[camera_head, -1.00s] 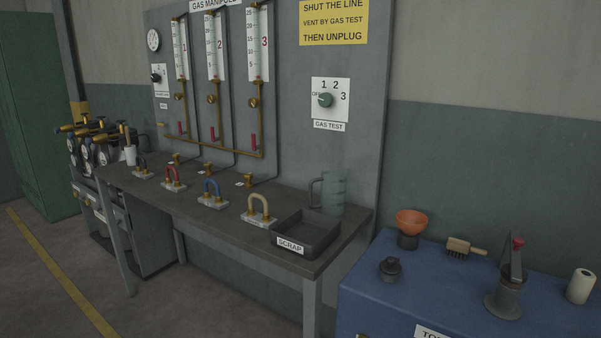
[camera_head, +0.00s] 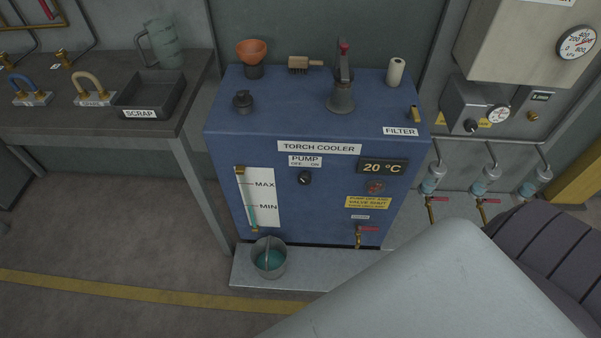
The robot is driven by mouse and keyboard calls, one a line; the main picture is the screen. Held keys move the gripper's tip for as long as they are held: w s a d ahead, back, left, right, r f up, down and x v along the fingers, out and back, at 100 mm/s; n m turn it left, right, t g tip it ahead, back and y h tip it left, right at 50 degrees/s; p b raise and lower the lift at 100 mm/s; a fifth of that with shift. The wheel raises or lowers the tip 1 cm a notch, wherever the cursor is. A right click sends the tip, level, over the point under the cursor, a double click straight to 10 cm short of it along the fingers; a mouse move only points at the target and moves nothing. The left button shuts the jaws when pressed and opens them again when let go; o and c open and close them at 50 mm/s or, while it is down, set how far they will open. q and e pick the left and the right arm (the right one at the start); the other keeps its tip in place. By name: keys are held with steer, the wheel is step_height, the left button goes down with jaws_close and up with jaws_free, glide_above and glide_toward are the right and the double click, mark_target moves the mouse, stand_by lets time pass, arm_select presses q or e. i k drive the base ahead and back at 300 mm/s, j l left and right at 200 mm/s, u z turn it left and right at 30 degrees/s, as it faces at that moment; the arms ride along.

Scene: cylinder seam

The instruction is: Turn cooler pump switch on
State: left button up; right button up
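The blue torch cooler (camera_head: 226,140) stands in the middle of the head view. Its pump switch (camera_head: 304,178) is a small dark knob on the front face, under the PUMP label (camera_head: 305,160) with OFF at left and ON at right. The knob is too small to tell for sure which way it points. A display (camera_head: 383,167) reads 20 °C, with a dull reddish lamp (camera_head: 375,187) below it. A level gauge (camera_head: 262,196) marked MAX and MIN shows liquid low in the tube. Neither gripper is in view.
My own grey arm link covers the lower right. A bucket (camera_head: 269,258) with bluish liquid stands on a low plate (camera_head: 300,281) before the cooler. The workbench (camera_head: 95,126) is at left; floor is clear front left.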

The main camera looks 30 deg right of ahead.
mark_target(303, 178)
steer(key=z, duration=1)
